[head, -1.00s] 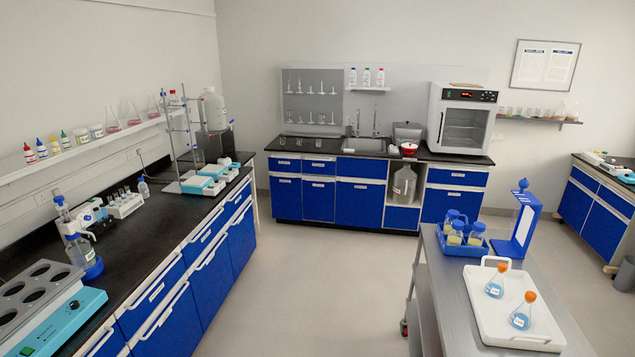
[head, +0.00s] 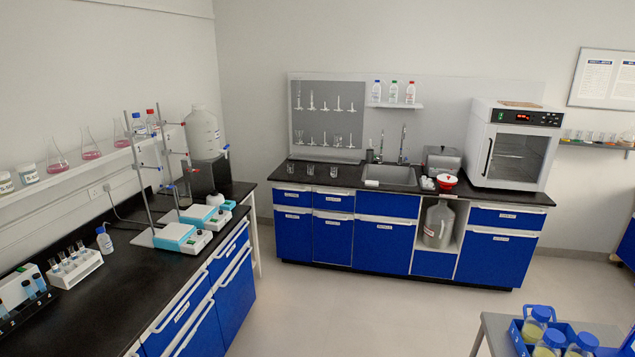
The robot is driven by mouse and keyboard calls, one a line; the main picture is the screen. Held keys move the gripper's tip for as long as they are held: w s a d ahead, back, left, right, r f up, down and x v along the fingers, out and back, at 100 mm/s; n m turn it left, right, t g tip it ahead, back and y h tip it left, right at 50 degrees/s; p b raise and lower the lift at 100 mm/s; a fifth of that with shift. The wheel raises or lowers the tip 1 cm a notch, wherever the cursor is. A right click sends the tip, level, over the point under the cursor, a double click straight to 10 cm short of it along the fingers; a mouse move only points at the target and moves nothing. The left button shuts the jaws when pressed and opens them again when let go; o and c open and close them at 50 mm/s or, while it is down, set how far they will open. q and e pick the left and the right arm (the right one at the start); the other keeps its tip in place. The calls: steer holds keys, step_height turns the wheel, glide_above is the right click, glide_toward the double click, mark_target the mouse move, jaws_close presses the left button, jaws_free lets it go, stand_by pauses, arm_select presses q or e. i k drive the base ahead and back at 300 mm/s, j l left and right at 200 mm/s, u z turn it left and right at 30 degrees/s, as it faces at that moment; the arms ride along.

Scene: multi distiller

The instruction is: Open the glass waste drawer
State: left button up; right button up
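The back bench has a row of blue drawers with white label strips: a far left drawer (head: 293,197), a second drawer (head: 333,202), a wide front under the sink (head: 387,206) and a right drawer (head: 507,217). All appear shut. The labels are too small to read, so I cannot tell which is the glass waste drawer. The left bench also has blue fronts, with a shut upper drawer (head: 229,250). Neither of my grippers is in view.
A cart (head: 492,332) with a blue bottle carrier (head: 518,338) stands at the lower right. The black left bench (head: 120,268) holds stands and glassware. The floor (head: 340,310) between is clear. An oven (head: 513,145) sits on the back bench.

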mark_target(332, 232)
steer(key=i, duration=2.2)
steer(key=i+l+u, duration=0.1)
steer(key=i, duration=1.05)
steer(key=i+l, duration=0.1)
steer(key=i, duration=1)
steer(key=i+l+u, duration=0.1)
steer(key=i+u, duration=0.15)
steer(key=i, duration=0.2)
steer(key=i+l+u, duration=0.25)
steer(key=i, duration=0.2)
steer(key=j, duration=0.1)
